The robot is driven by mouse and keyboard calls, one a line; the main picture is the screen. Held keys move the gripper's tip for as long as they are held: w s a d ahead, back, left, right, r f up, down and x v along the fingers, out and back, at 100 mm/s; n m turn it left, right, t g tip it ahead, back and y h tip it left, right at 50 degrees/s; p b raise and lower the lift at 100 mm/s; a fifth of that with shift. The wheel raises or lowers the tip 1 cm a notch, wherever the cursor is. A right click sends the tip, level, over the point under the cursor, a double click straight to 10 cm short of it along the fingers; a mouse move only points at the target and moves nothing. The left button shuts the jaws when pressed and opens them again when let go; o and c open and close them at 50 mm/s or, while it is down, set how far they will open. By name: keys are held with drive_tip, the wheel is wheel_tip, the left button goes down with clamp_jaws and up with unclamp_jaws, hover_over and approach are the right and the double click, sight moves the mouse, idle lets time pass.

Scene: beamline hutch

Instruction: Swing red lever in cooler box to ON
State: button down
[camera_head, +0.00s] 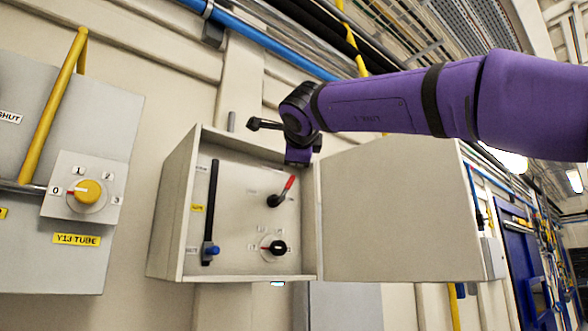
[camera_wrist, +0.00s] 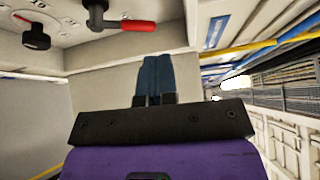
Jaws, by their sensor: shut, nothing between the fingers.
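The open cooler box (camera_head: 168,225) hangs on the wall in the head view. Its red lever (camera_head: 288,185) sits in the upper right of the panel, its red handle tilted up and right from a black pivot. In the wrist view the red lever (camera_wrist: 137,25) shows near the top, left of and above the fingertips. My gripper (camera_wrist: 155,60) is shut and empty, its blue-grey fingers together and apart from the lever in that picture. In the head view my purple wrist end hangs above the lever; the fingertips are not clear there. The lever's small labels are unreadable.
The box door (camera_head: 400,210) stands open to the right. Inside the box are a black knob (camera_head: 277,247) and a slider with a blue handle (camera_head: 209,250). A grey cabinet with a yellow knob (camera_head: 87,192) and yellow bar (camera_head: 55,100) stands left.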

drive_tip(key=s+r, duration=0.1)
drive_tip(key=s, duration=0.5)
drive_tip(key=shift+d+r, duration=0.3)
drive_tip(key=shift+r, duration=0.1)
drive_tip(key=shift+s+d, duration=0.1)
drive_tip(key=s+d+f+n+g, duration=0.4)
drive_tip(key=s+d+f+n, duration=0.2)
drive_tip(key=f, duration=1.1)
drive_tip(key=s+d+f+n+g, duration=0.4)
drive_tip(key=s+d+f, duration=0.6)
drive_tip(key=f, duration=0.7)
drive_tip(key=s+d+f+n+g, duration=0.4)
drive_tip(key=s+d+f+n, duration=0.4)
drive_tip(key=f, duration=0.9)
drive_tip(key=shift+s+n, duration=0.4)
drive_tip(key=shift+s, duration=0.45)
